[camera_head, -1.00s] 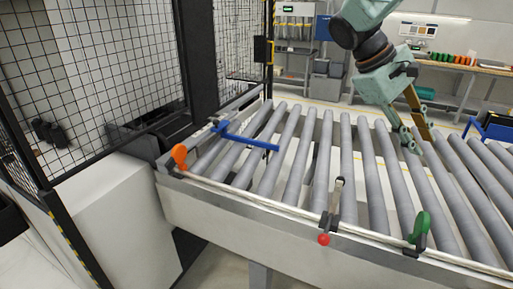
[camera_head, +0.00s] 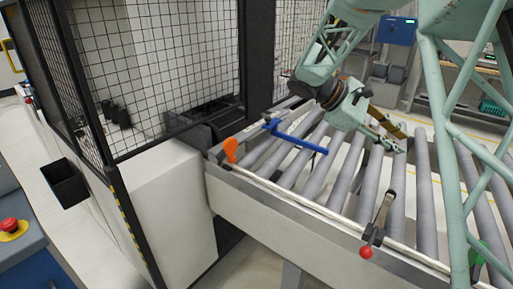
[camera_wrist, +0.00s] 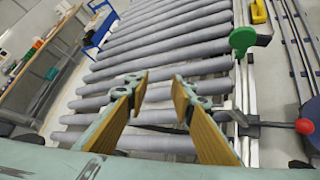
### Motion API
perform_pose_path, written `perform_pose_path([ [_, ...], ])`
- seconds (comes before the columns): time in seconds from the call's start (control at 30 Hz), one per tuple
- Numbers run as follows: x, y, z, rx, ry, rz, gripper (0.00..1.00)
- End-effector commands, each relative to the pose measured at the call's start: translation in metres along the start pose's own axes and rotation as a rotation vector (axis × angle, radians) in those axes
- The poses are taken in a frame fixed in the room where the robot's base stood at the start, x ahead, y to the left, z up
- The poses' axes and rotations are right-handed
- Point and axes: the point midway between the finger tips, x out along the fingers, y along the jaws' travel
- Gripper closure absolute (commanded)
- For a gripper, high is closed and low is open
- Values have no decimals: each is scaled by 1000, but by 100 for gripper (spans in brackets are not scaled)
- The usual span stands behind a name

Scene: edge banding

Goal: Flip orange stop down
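The orange stop (camera_head: 231,149) stands upright at the left end of the conveyor's near rail in the head view. It is not visible in the wrist view. My gripper (camera_head: 399,141) is over the rollers, to the right of the orange stop and well apart from it. In the wrist view my gripper (camera_wrist: 160,85) has its two wood-coloured fingers spread with a gap between them, open and empty above the rollers.
A blue bar (camera_head: 294,137) reaches over the rollers (camera_head: 348,172) beside the orange stop. A lever with a red ball (camera_head: 366,252) and a green stop (camera_wrist: 243,40) sit along the near rail. A mesh fence (camera_head: 150,70) stands left of the conveyor.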

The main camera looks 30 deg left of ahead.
Motion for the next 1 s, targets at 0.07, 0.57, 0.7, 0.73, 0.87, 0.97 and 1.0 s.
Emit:
perform_pose_path([
  [0.07,-15,1,-23,-52,-4,46,77],
  [0.57,-116,-6,-154,-342,-43,339,77],
  [0.7,-149,-15,-191,-415,-56,426,77],
  [0.73,-157,-18,-199,-432,-59,444,77],
  [0.87,-189,-30,-233,-498,-73,527,77],
  [0.97,-215,-42,-259,-546,-83,592,77],
  [1.0,-226,-47,-269,-565,-87,619,77],
])
